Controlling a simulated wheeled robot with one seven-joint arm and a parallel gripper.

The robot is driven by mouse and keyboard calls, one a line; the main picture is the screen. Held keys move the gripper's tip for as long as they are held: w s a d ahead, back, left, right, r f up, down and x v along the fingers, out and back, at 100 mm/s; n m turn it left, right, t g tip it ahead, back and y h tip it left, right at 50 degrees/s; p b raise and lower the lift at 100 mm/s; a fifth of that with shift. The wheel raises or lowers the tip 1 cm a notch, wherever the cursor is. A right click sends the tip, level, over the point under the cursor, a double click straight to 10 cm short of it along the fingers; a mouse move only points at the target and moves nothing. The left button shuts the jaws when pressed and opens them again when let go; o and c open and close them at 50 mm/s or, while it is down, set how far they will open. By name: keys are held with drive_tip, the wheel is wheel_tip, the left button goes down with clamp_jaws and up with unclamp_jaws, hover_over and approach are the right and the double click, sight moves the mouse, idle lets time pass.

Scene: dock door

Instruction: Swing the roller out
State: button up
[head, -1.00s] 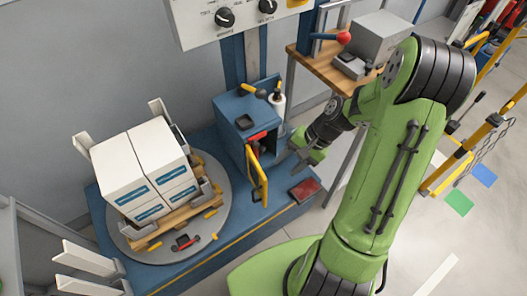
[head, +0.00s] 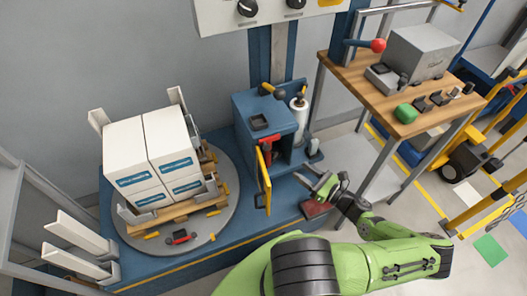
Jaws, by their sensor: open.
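A blue wrapper cabinet (head: 262,115) stands right of the pallet turntable, its right side open with a red part (head: 266,150) inside. A yellow-edged flap (head: 264,180) stands out from its front right. A white upright roll (head: 300,112) with a dark top is behind the cabinet's right side, and a yellow-and-black handle (head: 272,91) lies across the top. I cannot tell which part is the roller. My gripper (head: 311,177) is open and empty, in front of and right of the cabinet opening, apart from the flap and the roll.
White boxes (head: 152,160) sit on a pallet on the grey turntable (head: 222,225) at left. A dark red block (head: 315,208) lies on the blue base below my gripper. A wooden bench (head: 375,105) with a grey box stands at right; floor between is clear.

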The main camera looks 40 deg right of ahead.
sight(277, 154)
drive_tip(key=w, duration=0.4)
drive_tip(key=w+a+b, duration=0.1)
drive_tip(key=w, duration=0.4)
drive_tip(key=w+a+b, duration=0.1)
drive_tip(key=w, duration=0.4)
drive_tip(key=shift+w+a, duration=0.15)
drive_tip(key=shift+a, duration=0.1)
clamp_jaws()
